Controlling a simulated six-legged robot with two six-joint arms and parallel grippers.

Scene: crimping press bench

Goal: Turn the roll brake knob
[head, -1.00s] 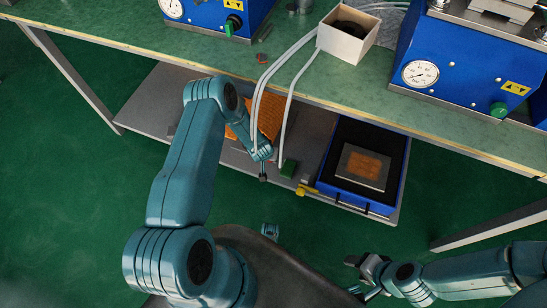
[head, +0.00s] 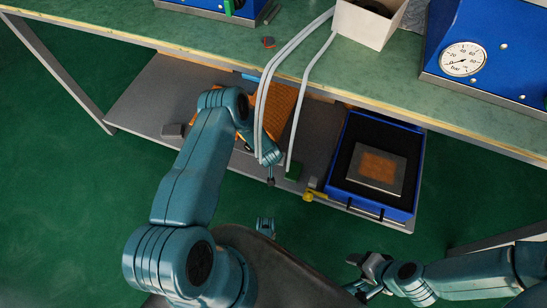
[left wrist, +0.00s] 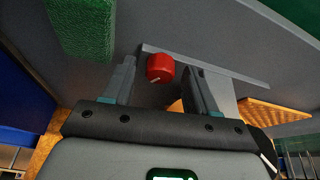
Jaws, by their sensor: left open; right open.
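A red roll brake knob (left wrist: 160,67) with a pale mark shows in the left wrist view, on or against a grey plate edge. My left gripper (head: 271,182) is open, with one finger on each side of the knob in that view; I cannot tell whether either touches it. In the head view the gripper is small, at the front edge of the lower shelf, and I cannot make out the knob there. My right gripper (head: 359,274) is open and empty, low at the right, over the green floor and away from the shelf.
Pale hoses (head: 303,95) hang close beside my left wrist. The green bench top (head: 180,28) overhangs behind.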

